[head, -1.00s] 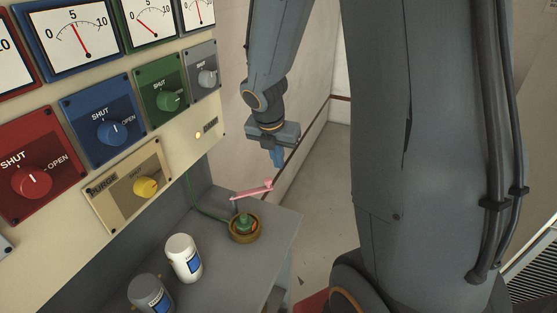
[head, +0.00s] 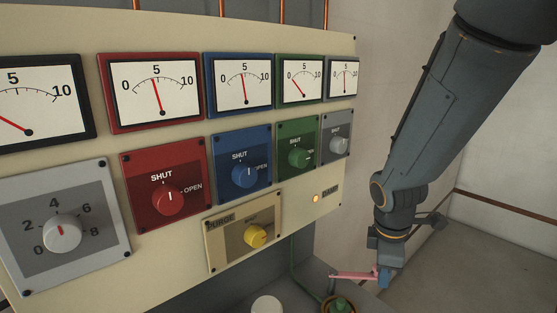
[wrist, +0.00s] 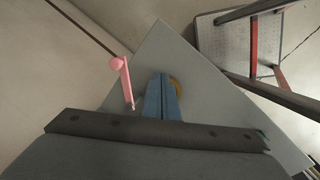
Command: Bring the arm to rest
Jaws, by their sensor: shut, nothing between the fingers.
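My arm (head: 440,110) hangs down on the right side of the head view, bent at the elbow. My gripper (head: 384,277) points down at the lower right of that view, in front of the wall. In the wrist view its blue fingers (wrist: 161,97) are together with nothing between them. A pink lever (head: 352,275) shows left of the gripper in the head view and left of the fingers in the wrist view (wrist: 126,82). I cannot tell whether the gripper touches it; in the wrist view they look apart.
A cream panel (head: 170,245) with gauges and knobs fills the left. Below it a grey shelf (wrist: 205,80) carries a green-and-brass fitting (head: 340,304) and a white bottle (head: 267,304). A red-legged step stool (wrist: 225,40) stands on the floor beyond. Open floor (head: 490,240) lies right.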

